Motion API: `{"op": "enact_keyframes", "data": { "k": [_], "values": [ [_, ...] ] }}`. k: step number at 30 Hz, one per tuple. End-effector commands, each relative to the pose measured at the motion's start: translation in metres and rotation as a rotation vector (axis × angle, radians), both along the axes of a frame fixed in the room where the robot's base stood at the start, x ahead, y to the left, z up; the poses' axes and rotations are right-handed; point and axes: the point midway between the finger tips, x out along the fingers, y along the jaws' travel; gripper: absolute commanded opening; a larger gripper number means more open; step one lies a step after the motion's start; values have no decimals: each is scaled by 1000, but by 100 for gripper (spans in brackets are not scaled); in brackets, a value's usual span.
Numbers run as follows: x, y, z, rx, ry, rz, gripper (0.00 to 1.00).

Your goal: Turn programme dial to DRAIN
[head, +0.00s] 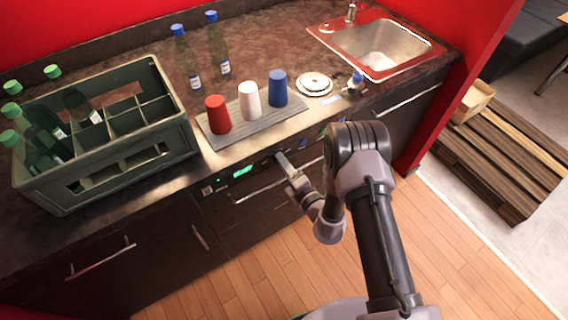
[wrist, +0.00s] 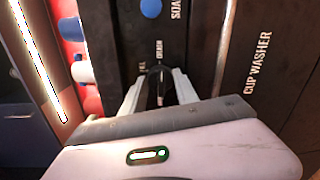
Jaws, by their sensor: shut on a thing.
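The black programme dial (wrist: 160,93) sits on the dark front panel of the cup washer in the wrist view. My gripper (wrist: 159,88) is shut on it, with one pale finger on each side. A small white label that seems to read DRAIN (wrist: 159,50) is just above the dial in the picture. Another label (wrist: 143,69), partly hidden by a finger, is to its left. I cannot tell for sure where the dial points. In the head view my gripper (head: 282,159) is at the machine's front, and the dial is hidden there.
A lit green display (head: 242,171) is left of my gripper. A blue button (wrist: 151,8) is on the panel. Red, white and blue cups stand on a grey tray (head: 237,138) above. A bottle crate (head: 125,157) is at left, a sink (head: 385,48) at right.

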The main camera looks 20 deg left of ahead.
Motion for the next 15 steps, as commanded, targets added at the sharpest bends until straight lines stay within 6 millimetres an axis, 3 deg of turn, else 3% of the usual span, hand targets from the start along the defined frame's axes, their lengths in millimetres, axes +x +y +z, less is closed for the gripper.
{"op": "enact_keyframes", "data": {
  "k": [10, 11, 14, 15],
  "values": [
    [1, 0, 2, 4, -2, -1, 0],
    [1, 0, 2, 4, -2, -1, 38],
    [1, 0, 1, 4, -2, -1, 57],
    [1, 0, 1, 4, -1, -1, 58]
  ]
}}
